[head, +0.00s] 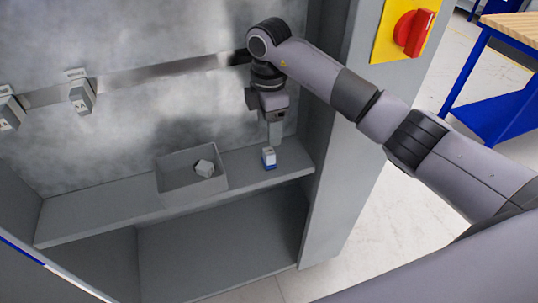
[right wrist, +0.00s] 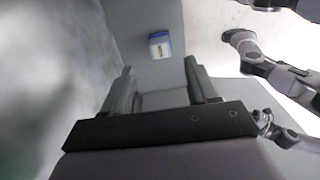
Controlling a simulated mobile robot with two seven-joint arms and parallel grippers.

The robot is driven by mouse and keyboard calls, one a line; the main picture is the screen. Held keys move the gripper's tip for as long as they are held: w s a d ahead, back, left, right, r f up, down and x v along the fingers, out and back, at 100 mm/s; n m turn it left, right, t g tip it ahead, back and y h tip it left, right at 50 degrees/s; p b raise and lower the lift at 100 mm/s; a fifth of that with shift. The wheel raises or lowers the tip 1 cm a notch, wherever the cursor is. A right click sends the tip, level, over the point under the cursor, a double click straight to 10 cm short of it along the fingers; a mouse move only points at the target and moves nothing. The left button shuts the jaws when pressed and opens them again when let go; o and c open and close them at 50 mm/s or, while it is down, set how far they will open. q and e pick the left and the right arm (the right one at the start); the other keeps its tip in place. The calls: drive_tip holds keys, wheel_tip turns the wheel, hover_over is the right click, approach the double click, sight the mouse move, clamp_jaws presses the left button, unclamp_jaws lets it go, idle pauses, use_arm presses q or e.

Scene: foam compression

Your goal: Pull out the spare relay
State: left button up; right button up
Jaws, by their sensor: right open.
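A small white and blue block (head: 269,158), which looks like the spare relay, stands on the grey shelf inside the cabinet, right of a grey bin. It also shows in the right wrist view (right wrist: 160,45), beyond the fingertips and roughly between their lines. My right gripper (head: 273,134) points down just above the block, and its fingers partly overlap it in the head view. In the right wrist view the two fingers (right wrist: 161,82) are apart with nothing between them. I cannot tell whether a finger touches the block. My left gripper is not in view.
Two grey modules (head: 80,92) sit on a rail (head: 150,78) on the back panel. The cabinet's right wall (head: 318,95) stands close to the block. The shelf left of the bin is clear.

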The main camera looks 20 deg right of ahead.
sight(269, 151)
drive_tip(key=shift+f, duration=0.1)
wheel_tip(269, 151, down, 7)
drive_tip(key=b, duration=0.5)
drive_tip(key=shift+f+b, duration=0.3)
drive_tip(key=shift+f, duration=0.25)
use_arm(q)
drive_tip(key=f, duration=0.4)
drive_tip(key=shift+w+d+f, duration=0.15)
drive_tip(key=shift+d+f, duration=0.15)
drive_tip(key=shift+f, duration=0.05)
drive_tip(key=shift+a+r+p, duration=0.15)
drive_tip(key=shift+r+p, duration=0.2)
drive_tip(key=shift+p, duration=0.15)
